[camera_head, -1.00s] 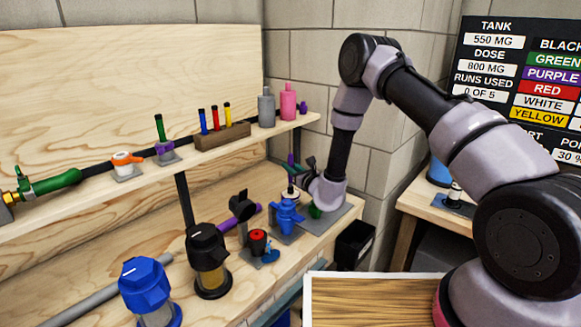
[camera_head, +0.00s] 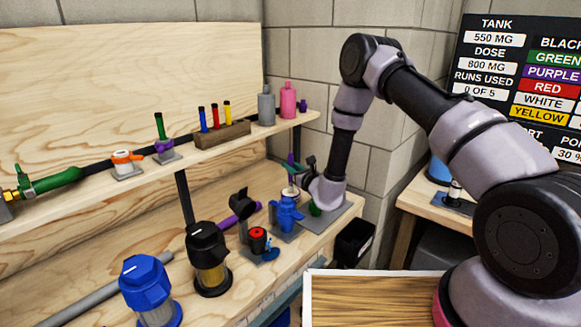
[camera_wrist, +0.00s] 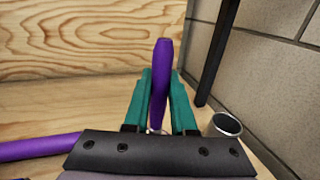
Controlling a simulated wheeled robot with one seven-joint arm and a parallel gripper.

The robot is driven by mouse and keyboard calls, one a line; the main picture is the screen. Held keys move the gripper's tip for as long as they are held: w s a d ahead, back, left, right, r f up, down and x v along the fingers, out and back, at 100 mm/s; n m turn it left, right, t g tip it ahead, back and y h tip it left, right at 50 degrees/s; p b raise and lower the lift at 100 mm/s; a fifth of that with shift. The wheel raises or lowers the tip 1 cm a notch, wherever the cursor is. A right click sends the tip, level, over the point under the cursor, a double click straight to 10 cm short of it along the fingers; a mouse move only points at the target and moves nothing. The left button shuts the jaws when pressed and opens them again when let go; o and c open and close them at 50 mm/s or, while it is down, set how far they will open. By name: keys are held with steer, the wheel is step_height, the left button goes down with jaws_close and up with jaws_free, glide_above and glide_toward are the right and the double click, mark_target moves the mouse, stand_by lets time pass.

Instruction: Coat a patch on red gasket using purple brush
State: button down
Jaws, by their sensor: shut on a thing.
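My gripper (camera_head: 299,170) is low at the right end of the workbench. In the wrist view, its two teal fingers (camera_wrist: 160,103) are shut on the upright purple brush (camera_wrist: 160,70). The purple brush also shows in the head view (camera_head: 291,159), above a small pale round thing (camera_head: 290,192). The brush tip is hidden. A red ring-like part (camera_head: 257,233) sits on a dark fitting left of my gripper and apart from it; I cannot tell for sure whether it is the red gasket.
A blue valve-like part (camera_head: 286,215) stands just in front of my gripper. A purple pipe (camera_wrist: 35,147) lies at left in the wrist view, and a metal cup (camera_wrist: 226,125) stands close at right. A shelf (camera_head: 210,150) runs above the bench. The wall is close on the right.

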mark_target(291, 153)
stand_by(0.3)
steer(key=shift+r, duration=3.45)
